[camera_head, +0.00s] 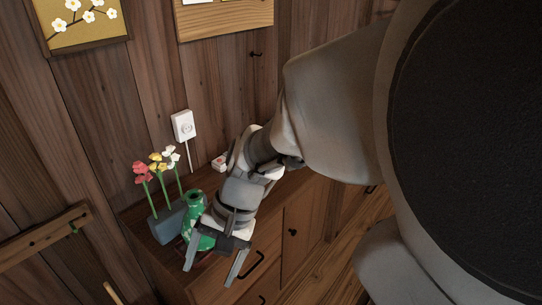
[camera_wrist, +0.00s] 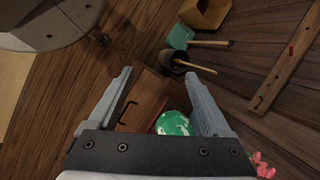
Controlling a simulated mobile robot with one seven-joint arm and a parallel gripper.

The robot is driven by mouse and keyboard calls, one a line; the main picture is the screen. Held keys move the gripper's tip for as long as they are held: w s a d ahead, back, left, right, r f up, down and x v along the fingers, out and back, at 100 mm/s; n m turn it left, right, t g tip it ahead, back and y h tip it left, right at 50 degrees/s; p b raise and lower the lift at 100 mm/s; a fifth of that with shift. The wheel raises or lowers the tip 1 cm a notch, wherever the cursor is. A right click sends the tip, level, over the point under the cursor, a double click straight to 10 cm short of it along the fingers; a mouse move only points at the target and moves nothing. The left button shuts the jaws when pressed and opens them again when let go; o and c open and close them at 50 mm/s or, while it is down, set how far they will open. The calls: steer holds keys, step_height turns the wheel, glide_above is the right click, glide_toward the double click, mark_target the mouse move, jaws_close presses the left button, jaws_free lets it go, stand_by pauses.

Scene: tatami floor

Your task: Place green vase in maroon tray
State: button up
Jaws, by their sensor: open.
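The green vase (camera_head: 193,206) with pale markings stands upright on top of a wooden cabinet, beside a grey-blue flower planter. My gripper (camera_head: 211,274) is open, with its fingers spread just right of and in front of the vase. My gripper partly hides the vase's lower body. In the wrist view the vase (camera_wrist: 174,123) shows close to the right finger, on the inner side of my open gripper (camera_wrist: 158,76). I cannot tell whether it touches. A thin reddish edge shows beside the vase there; I cannot tell whether it is the maroon tray.
The planter (camera_head: 169,222) holds red, yellow and white flowers. A small white-and-red item (camera_head: 219,163) lies at the cabinet's back. A wall socket (camera_head: 184,126) has a cord. In the wrist view, a dark pot (camera_wrist: 174,63), a teal dustpan (camera_wrist: 181,36) and a yellow bin (camera_wrist: 203,14) stand on the floor.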

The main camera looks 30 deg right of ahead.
steer(key=s+d+r+n+t+h+p, duration=0.1)
steer(key=r+n+p, duration=0.3)
steer(key=r, duration=0.7)
steer(key=s+d+r+n+t+h+p, duration=0.2)
steer(key=r+p, duration=0.6)
steer(key=r, duration=0.4)
steer(key=shift+s+d+n+t+h+p, duration=0.25)
steer(key=shift+d+n+t+h, duration=0.2)
steer(key=shift+n+t+h, duration=0.5)
